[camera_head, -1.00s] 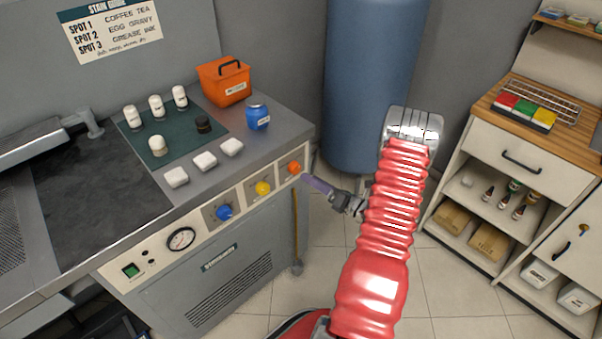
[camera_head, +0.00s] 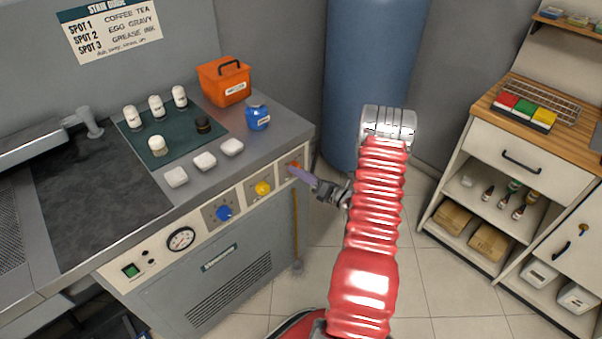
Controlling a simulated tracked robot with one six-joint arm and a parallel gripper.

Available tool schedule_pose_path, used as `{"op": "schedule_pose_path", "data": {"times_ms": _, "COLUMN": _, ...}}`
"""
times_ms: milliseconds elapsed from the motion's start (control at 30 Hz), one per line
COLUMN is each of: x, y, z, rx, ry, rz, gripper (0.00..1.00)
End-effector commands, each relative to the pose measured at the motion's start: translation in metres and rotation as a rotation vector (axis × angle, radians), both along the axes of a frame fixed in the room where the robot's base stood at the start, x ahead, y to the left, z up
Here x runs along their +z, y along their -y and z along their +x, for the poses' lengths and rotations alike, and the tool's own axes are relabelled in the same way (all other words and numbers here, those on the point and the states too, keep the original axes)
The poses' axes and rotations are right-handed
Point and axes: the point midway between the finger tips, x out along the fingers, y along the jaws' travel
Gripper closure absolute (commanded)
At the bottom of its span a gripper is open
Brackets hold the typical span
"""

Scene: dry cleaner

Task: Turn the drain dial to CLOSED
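Three dials sit on the front panel of the grey cabinet: a blue one (camera_head: 224,213), a yellow one (camera_head: 263,188) and an orange one (camera_head: 293,166) at the right end. Their labels are too small to read, so I cannot tell which is the drain dial or where it points.
Above the dials, the worktop holds a blue jar (camera_head: 257,117), an orange box (camera_head: 223,82) and several white bottles and blocks. A tall blue cylinder (camera_head: 370,70) stands behind my arm. A shelf unit (camera_head: 480,140) stands at right. The floor between is clear.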

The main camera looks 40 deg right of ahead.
Motion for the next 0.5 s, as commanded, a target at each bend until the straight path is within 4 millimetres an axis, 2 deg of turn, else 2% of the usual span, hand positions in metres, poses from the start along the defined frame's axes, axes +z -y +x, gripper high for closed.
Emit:
{"op": "schedule_pose_path", "data": {"times_ms": 67, "x": 0.0001, "y": -0.0001, "z": -0.0001, "rx": 0.0, "ry": 0.0, "rz": 0.0, "gripper": 0.66}}
{"op": "schedule_pose_path", "data": {"times_ms": 367, "x": -0.0003, "y": 0.0002, "z": -0.0002, "rx": -0.001, "ry": -0.001, "rz": 0.0, "gripper": 0.87}}
{"op": "schedule_pose_path", "data": {"times_ms": 500, "x": -0.0004, "y": 0.0005, "z": -0.0002, "rx": -0.001, "ry": -0.001, "rz": -0.002, "gripper": 0.88}}
